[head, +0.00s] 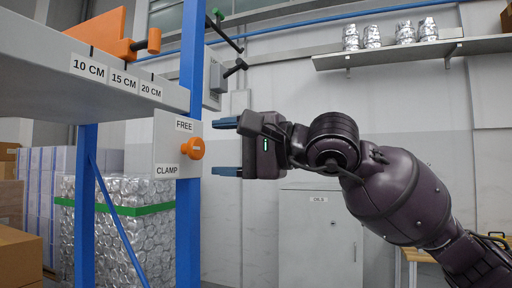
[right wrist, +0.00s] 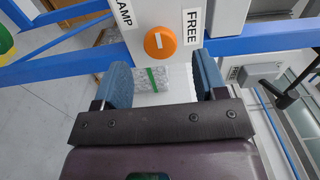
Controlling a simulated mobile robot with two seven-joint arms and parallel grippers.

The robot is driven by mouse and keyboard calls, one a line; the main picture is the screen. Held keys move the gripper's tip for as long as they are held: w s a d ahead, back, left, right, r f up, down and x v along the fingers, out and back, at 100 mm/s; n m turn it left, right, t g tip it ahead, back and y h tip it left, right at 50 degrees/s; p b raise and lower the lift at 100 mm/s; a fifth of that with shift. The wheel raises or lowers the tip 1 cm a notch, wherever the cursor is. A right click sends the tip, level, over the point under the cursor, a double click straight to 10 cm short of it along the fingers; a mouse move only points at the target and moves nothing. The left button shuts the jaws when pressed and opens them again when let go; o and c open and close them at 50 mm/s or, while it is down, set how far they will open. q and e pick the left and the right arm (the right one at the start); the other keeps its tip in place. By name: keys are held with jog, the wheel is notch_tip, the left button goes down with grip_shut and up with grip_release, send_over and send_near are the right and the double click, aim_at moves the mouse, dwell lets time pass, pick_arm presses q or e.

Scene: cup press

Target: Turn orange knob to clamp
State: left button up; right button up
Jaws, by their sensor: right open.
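The orange knob (head: 193,148) sits on a light panel (head: 166,145) fixed to a blue post, between the labels FREE above and CLAMP below. My right gripper (head: 225,148) is open, just right of the knob and apart from it, with one finger higher and one lower than the knob. In the right wrist view the knob (right wrist: 160,43) lies beyond the open fingers (right wrist: 165,85), roughly centred between them, and a white mark on its face points toward the upper left. My left gripper is not in view.
A grey shelf (head: 50,60) with 10, 15 and 20 CM labels and an orange piece (head: 110,36) is at the upper left. A blue post (head: 190,220) stands beside the panel. A cabinet (head: 318,238) stands behind my right arm. Wrapped cups (head: 112,220) are stacked at the left.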

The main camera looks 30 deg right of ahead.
jog(key=v, duration=0.6)
jog(key=shift+s+d, duration=0.15)
jog(key=shift+s, duration=0.1)
dwell(0.3)
